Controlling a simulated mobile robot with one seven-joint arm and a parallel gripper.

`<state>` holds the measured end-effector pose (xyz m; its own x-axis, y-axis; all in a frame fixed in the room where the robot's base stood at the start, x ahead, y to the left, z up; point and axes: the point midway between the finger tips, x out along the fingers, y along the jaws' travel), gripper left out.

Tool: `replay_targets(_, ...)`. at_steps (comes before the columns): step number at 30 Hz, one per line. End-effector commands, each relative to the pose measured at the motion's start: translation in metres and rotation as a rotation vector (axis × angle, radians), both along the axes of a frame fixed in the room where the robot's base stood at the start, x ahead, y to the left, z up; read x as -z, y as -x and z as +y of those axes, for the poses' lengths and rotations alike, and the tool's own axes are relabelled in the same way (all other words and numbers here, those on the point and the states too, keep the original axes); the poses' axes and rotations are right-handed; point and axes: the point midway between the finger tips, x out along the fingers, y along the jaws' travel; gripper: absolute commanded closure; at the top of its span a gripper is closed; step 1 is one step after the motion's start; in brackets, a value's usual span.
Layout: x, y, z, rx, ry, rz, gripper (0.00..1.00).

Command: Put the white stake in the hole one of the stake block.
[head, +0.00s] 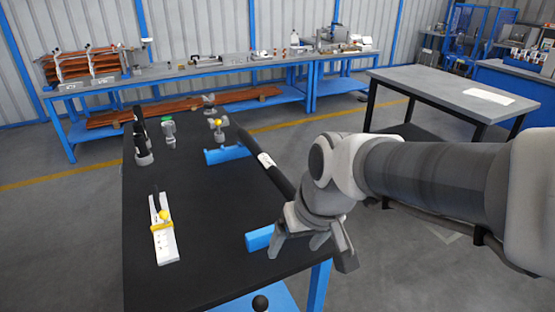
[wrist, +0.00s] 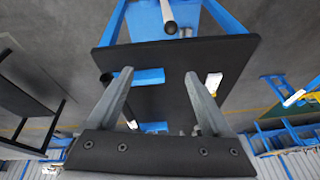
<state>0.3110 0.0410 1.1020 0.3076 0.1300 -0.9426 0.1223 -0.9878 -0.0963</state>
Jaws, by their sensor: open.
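The stake block (head: 166,246) is a long white block with small holes at the left of the black table. A yellow part (head: 163,219) and a thin dark rod show on it. It also shows in the wrist view (wrist: 213,84). I cannot pick out the white stake with certainty. A long black bar with a white band (head: 266,160) runs beside two blue supports toward my gripper. My gripper (head: 312,258) is over the table's right edge, pointing down, with fingers apart. In the wrist view, the space between the fingertips (wrist: 158,75) holds nothing gripped.
Dark upright parts with pale bases (head: 144,157), a green-topped part (head: 168,132) and valve-like parts (head: 217,130) stand at the table's back. Blue supports (head: 227,155) lie along the right side. A pale rod with a dark tip (wrist: 168,14) shows near the wrist view's top.

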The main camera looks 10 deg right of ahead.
Motion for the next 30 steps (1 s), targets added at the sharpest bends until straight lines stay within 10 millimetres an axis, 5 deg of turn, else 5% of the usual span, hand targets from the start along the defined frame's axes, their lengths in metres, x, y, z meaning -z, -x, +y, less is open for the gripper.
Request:
replay_targets(6, -0.038, 0.038, -0.026, 0.074, 0.041, -0.110, 0.16)
replay_targets(12, -0.052, 0.060, -0.039, 0.121, 0.078, -0.161, 0.16)
replay_targets(30, -0.067, 0.064, -0.041, 0.131, 0.086, -0.170, 0.16)
